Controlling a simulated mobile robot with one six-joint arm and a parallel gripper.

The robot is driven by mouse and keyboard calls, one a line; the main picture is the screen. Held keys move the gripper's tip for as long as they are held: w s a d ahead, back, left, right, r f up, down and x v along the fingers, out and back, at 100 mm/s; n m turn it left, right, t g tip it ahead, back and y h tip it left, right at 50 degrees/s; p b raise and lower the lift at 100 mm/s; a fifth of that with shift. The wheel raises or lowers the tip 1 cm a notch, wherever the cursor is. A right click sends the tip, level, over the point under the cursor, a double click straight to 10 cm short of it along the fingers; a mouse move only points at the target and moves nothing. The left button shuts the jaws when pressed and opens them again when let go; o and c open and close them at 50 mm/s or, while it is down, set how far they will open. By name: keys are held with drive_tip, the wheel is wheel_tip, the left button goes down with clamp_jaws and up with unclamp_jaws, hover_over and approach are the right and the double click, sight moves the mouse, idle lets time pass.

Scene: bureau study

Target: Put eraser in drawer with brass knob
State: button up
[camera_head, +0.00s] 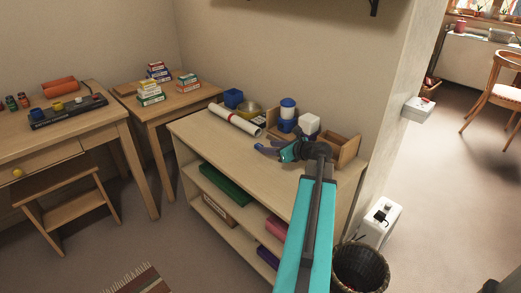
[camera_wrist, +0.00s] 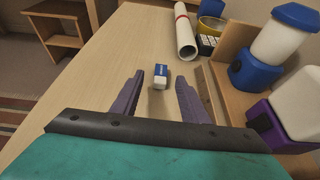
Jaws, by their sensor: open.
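A small white eraser with a blue sleeve (camera_wrist: 161,76) lies on the light wooden shelf top. In the wrist view it is between and slightly beyond the purple fingers of my gripper (camera_wrist: 160,84), which is open and empty. In the head view my gripper (camera_head: 266,149) is low over the shelf top, and I cannot make out the eraser there. The drawer (camera_head: 52,157) in the left desk looks closed. Its round brass knob (camera_head: 17,173) shows at the left, above a wooden stool.
A wooden organizer (camera_head: 348,152) with blue and white containers stands right of my gripper. A rolled white paper (camera_head: 235,122) lies behind it. The stool (camera_head: 60,195) stands before the desk drawer. A wicker basket (camera_head: 361,268) is on the floor at right. The shelf's left top (camera_head: 205,135) is clear.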

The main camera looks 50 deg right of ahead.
drive_tip(key=shift+b+x, duration=0.8)
drive_tip(key=shift+x, duration=1.8)
drive_tip(key=shift+s+d+f, duration=0.1)
drive_tip(key=shift+f, duration=0.05)
clamp_jaws()
